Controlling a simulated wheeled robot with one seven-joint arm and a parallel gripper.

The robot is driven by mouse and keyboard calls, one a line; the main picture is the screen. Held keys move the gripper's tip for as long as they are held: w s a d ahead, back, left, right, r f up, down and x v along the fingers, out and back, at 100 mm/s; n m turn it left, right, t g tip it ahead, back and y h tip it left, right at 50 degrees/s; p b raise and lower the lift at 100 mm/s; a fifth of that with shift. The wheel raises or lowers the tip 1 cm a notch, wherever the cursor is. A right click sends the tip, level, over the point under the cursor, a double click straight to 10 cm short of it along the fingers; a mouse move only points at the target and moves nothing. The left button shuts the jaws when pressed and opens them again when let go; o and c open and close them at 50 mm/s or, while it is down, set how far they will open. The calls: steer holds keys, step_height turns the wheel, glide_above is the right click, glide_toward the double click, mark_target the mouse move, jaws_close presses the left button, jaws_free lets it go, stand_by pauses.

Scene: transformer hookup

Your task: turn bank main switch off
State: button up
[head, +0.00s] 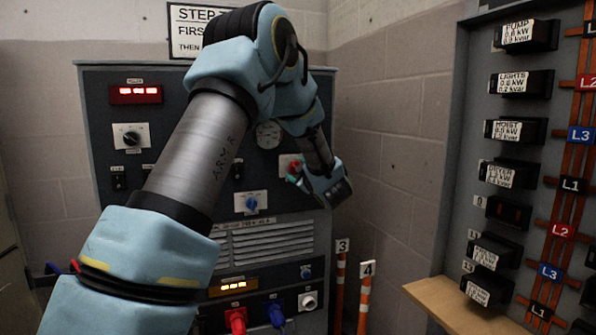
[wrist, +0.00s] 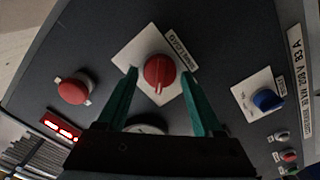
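A red rotary knob (wrist: 159,70) on a white square plate is in the middle of the wrist view, with a small label strip beside it that I cannot read clearly. Its pale pointer line points toward the bottom of that picture. My gripper (wrist: 160,76) is open, with one teal finger on each side of this knob and gaps visible between. How deep the fingers reach around it I cannot tell. In the head view my gripper (head: 299,178) is at the right part of the grey panel (head: 190,95), partly hiding the knob and its plate.
In the wrist view, a red round button (wrist: 73,89) lies left and a blue knob (wrist: 267,100) right. The head view shows a black knob (head: 131,137), a gauge (head: 268,135), striped posts (head: 339,285) and a breaker board (head: 480,140) at the right.

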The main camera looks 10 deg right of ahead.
steer(key=shift+o, duration=0.9)
steer(key=s+d+b, duration=0.1)
steer(key=s, duration=0.9)
steer(key=shift+s+d, duration=0.2)
steer(key=shift+s, duration=0.15)
